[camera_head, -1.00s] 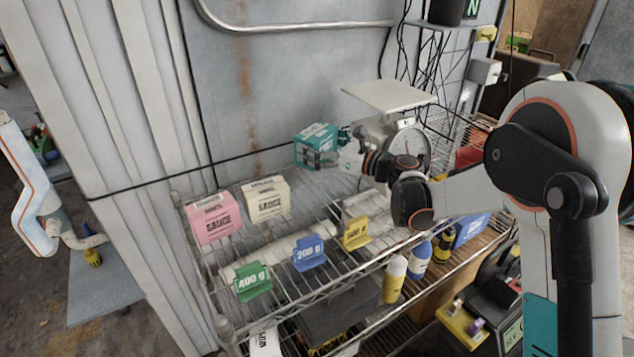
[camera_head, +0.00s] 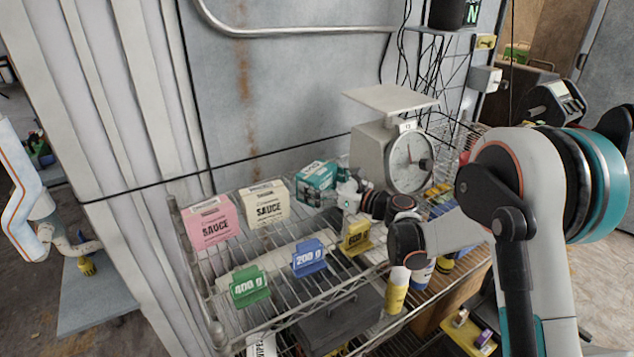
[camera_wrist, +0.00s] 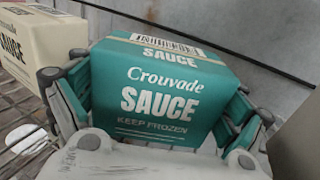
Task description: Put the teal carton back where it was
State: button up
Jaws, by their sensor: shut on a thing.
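The teal carton (camera_head: 316,181), marked "Crouvade SAUCE", is on or just above the wire shelf, right of the cream carton (camera_head: 265,203). I cannot tell whether its base touches the shelf. My gripper (camera_head: 342,192) reaches it from the right and is shut on it. In the wrist view the teal carton (camera_wrist: 165,95) sits between both fingers, its label facing the camera. The cream carton (camera_wrist: 50,45) shows at the upper left there. The pink carton (camera_head: 211,222) stands left of the cream one.
A white scale (camera_head: 398,150) stands behind and right of my gripper. Green (camera_head: 249,287), blue (camera_head: 308,257) and yellow (camera_head: 356,237) weight tags line the shelf's front edge. The grey wall (camera_head: 285,90) rises behind the shelf. Bottles (camera_head: 396,290) stand below.

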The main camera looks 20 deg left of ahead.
aim_at(326, 183)
jog(key=shift+f, duration=0.1)
jog(key=o, duration=1.4)
jog(key=shift+o, duration=0.2)
jog(key=shift+d+r, duration=0.15)
jog(key=shift+r, duration=0.05)
jog(key=shift+p+v, duration=1.15)
jog(key=shift+v, duration=2.45)
